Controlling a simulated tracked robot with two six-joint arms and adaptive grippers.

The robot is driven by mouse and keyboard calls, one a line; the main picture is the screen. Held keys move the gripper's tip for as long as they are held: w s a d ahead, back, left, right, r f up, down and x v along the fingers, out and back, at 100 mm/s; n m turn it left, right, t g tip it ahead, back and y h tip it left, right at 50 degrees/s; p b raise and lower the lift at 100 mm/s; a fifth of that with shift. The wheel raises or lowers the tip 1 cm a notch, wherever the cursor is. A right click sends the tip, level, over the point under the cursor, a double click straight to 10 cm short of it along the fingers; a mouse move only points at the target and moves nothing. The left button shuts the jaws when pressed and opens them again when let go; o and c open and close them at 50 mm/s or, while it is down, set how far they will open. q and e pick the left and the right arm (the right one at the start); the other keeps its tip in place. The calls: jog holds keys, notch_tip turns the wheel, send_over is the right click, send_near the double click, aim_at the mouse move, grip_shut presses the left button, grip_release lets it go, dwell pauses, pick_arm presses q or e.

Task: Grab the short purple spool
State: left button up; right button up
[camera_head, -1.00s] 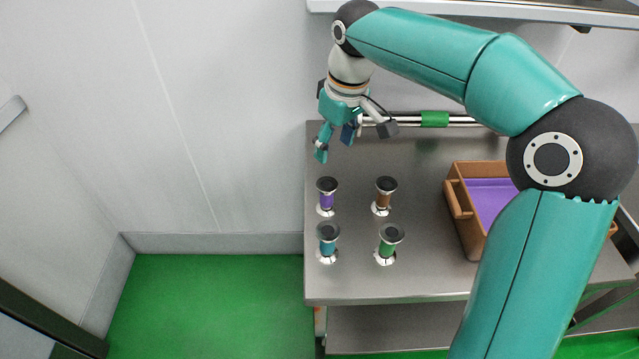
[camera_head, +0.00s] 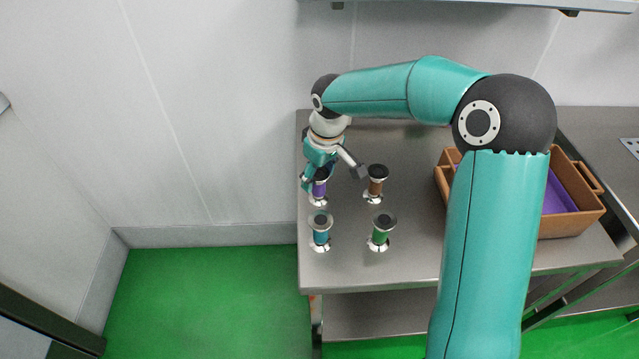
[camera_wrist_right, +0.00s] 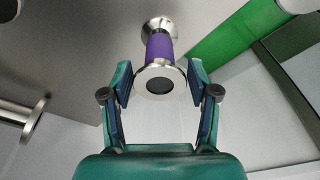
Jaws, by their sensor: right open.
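The short purple spool (camera_head: 319,190) stands upright on the metal table at the back left of a group of spools, partly hidden by my right gripper. My right gripper (camera_head: 309,181) is open around the spool's upper end in the head view. In the right wrist view the purple spool (camera_wrist_right: 160,46) shows its dark-centred end flange between the two open fingers (camera_wrist_right: 161,88). I see a gap on each side, with no clear contact. My left gripper is not in view.
A brown spool (camera_head: 376,188) stands close to the right, a teal spool (camera_head: 320,236) in front and a green spool (camera_head: 380,239) at front right. A brown crate (camera_head: 578,222) with a purple inside is further right. The wall is close at left.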

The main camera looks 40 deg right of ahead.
jog(key=shift+w+f, duration=0.15)
jog(key=shift+f, duration=1.1)
grip_shut()
jog(key=shift+r, duration=0.15)
